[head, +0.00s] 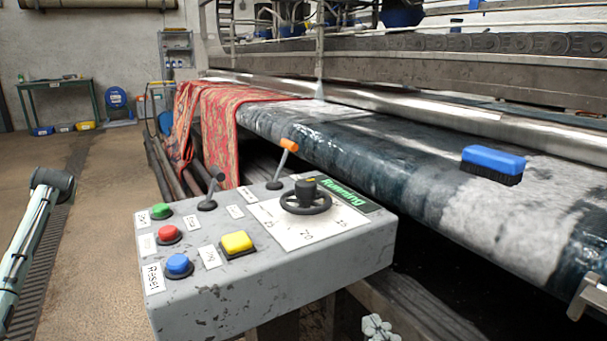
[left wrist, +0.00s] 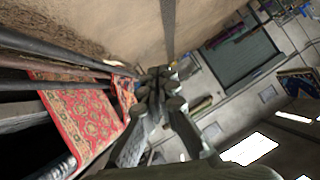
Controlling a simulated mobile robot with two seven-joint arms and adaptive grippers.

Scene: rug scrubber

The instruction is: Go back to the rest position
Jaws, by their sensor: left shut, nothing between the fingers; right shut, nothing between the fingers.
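My right gripper (head: 380,327) shows at the bottom edge of the head view, in front of the control box and below its right end. It is shut and empty, and only its tip end shows. My left arm (head: 32,235) stands at the far left of the head view, over the floor and apart from the control box. My left gripper (left wrist: 158,78) shows in the left wrist view, shut with nothing in it. A red patterned rug (left wrist: 80,118) lies beyond it to the left in that view.
The grey control box (head: 270,290) has buttons, levers and a dial. Behind it the wet rug roller (head: 400,165) carries a blue brush (head: 493,160) and a red rug (head: 222,125). A green table (head: 55,84) stands at the back left. The floor at left is mostly clear.

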